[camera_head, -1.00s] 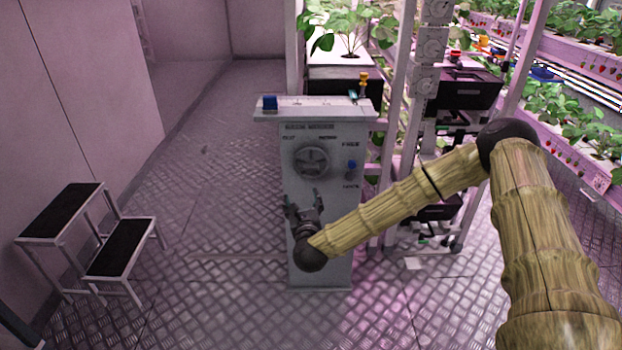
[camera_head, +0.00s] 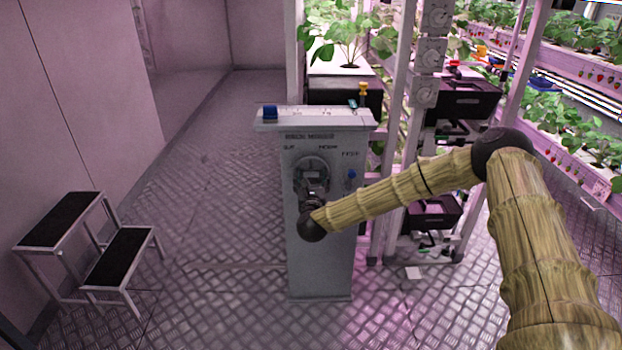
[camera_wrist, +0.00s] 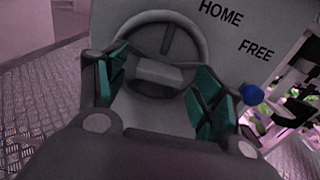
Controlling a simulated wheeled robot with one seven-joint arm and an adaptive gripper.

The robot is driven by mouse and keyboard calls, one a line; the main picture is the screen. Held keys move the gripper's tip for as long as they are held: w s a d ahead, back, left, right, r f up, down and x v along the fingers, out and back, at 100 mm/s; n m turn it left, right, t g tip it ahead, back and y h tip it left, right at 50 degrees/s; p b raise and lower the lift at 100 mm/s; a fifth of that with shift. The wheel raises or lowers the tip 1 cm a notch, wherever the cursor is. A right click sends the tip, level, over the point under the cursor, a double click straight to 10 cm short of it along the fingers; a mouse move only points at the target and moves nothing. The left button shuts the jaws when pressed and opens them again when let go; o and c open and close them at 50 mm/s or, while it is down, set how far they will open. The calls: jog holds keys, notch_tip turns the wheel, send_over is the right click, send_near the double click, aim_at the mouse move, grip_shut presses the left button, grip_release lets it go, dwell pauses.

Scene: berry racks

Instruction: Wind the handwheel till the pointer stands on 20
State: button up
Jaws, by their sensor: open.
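The handwheel (camera_head: 311,163) is a dark round wheel on the front of a grey cabinet (camera_head: 318,262). In the wrist view the wheel's rim (camera_wrist: 163,17) shows, with a spoke and a pale grey block (camera_wrist: 158,73) at its hub. My gripper (camera_head: 313,188) is open at the wheel's lower half. In the wrist view its green-padded fingers (camera_wrist: 158,88) stand either side of the grey block; I cannot tell whether they touch it. The cabinet top carries a pale marked strip (camera_head: 310,113) with a blue block (camera_head: 270,112) at its left end. Its numbers are unreadable; I cannot identify the pointer.
A blue knob (camera_head: 351,175) sits right of the wheel and also shows in the wrist view (camera_wrist: 251,94), below the word FREE. A step stool (camera_head: 90,240) stands at the left. Plant racks (camera_head: 400,120) stand close behind and right. The floor left of the cabinet is clear.

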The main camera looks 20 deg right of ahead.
jog(key=shift+w+d, duration=0.1)
jog(key=shift+w, duration=0.45)
jog(key=c, duration=1)
jog(key=shift+n, duration=0.3)
